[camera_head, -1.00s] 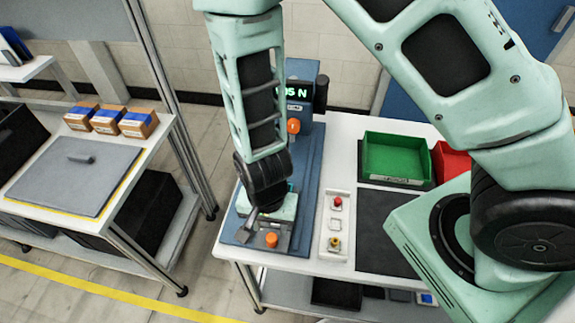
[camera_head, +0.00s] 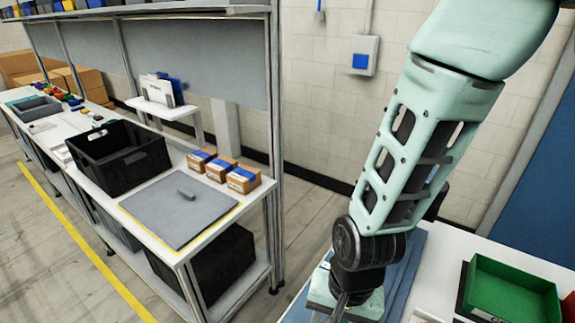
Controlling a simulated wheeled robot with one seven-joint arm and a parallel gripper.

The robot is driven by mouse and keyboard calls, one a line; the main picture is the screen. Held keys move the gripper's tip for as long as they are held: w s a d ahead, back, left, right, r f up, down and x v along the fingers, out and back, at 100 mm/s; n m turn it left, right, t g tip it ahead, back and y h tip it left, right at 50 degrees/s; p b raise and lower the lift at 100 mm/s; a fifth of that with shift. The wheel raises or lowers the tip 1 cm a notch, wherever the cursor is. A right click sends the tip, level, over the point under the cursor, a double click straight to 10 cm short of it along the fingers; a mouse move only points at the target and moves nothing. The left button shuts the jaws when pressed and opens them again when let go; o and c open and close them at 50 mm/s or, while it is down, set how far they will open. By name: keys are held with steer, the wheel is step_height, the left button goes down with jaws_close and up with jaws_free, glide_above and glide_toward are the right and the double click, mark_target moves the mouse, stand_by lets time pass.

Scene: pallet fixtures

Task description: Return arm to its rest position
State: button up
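My arm comes down from the upper right in the head view, its green lattice link over the blue fixture (camera_head: 403,285) on the right-hand table. My gripper (camera_head: 340,303) is at the lower end of the arm, low in the picture over that fixture. Its fingers are mostly hidden by the wrist and cut off near the bottom edge, so I cannot tell whether they are open or shut or hold anything.
A green bin (camera_head: 510,290) stands right of the fixture. On the left bench are a black crate (camera_head: 118,158), several small cartons (camera_head: 222,168) and a grey mat (camera_head: 180,206). A metal post (camera_head: 275,130) stands between bench and arm. Open floor lies left of the yellow line.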

steer(key=s+d+r+n+b, duration=0.5)
steer(key=n+b, duration=0.3)
steer(key=n, duration=0.3)
steer(key=shift+s+d+r+t+h, duration=0.35)
steer(key=shift+s+r, duration=0.25)
steer(key=shift+r, duration=0.25)
steer(key=shift+a, duration=0.1)
